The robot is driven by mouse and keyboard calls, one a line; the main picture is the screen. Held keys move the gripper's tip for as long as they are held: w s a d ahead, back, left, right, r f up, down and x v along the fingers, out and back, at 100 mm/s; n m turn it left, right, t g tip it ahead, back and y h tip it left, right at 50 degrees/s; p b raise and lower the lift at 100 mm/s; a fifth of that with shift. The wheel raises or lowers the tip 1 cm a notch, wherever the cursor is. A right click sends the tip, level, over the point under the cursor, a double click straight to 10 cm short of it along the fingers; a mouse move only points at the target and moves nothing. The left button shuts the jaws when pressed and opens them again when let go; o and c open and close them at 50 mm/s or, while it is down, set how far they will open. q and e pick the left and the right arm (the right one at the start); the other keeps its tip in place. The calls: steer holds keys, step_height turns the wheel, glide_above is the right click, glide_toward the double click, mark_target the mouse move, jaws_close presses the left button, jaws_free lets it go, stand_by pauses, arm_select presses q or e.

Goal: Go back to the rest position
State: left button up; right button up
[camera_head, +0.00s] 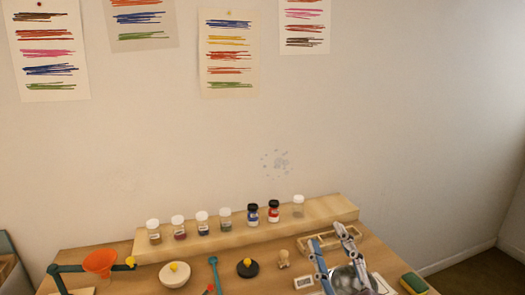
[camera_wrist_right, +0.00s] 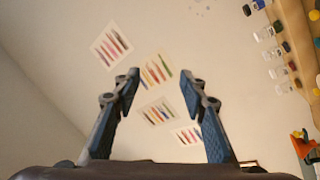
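My right gripper (camera_head: 328,238) comes up from the bottom edge at the right front of the table, in front of a silver bowl-like thing (camera_head: 346,278). Its two blue-grey fingers stand apart with nothing between them. The right wrist view also shows this gripper (camera_wrist_right: 160,79) open and empty, with the wall and its paint charts behind it. My left gripper is in neither view.
A wooden shelf (camera_head: 250,233) with several jars runs along the table's back.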

steer(key=s+d+f+m+g+h, duration=0.2)
steer(key=s+d+f+m+g, duration=0.1)
steer(key=f, duration=0.5)
steer(key=s+d+f+m+g+h, duration=0.1)
steer(key=s+d+f+m+g, duration=0.15)
steer(key=f, duration=0.55)
steer(key=s+d+f+m+g+h, duration=0.2)
steer(key=s+d+f+g, duration=0.15)
steer(key=f, duration=0.35)
steer(key=s+a+f+m+g+y, duration=0.1)
steer(key=s+f+g, duration=0.4)
steer(key=s, duration=0.4)
steer(key=s+a+f+m+g, duration=0.1)
steer(key=s+f+g, duration=0.2)
steer(key=s+f, duration=0.5)
step_height(320, 180, down, 24)
steer(key=s+g, duration=0.2)
steer(key=s+d+f+g, duration=0.1)
steer(key=s+d+f, duration=0.2)
steer(key=s+f, duration=1.4)
steer(key=shift+s+f, duration=0.35)
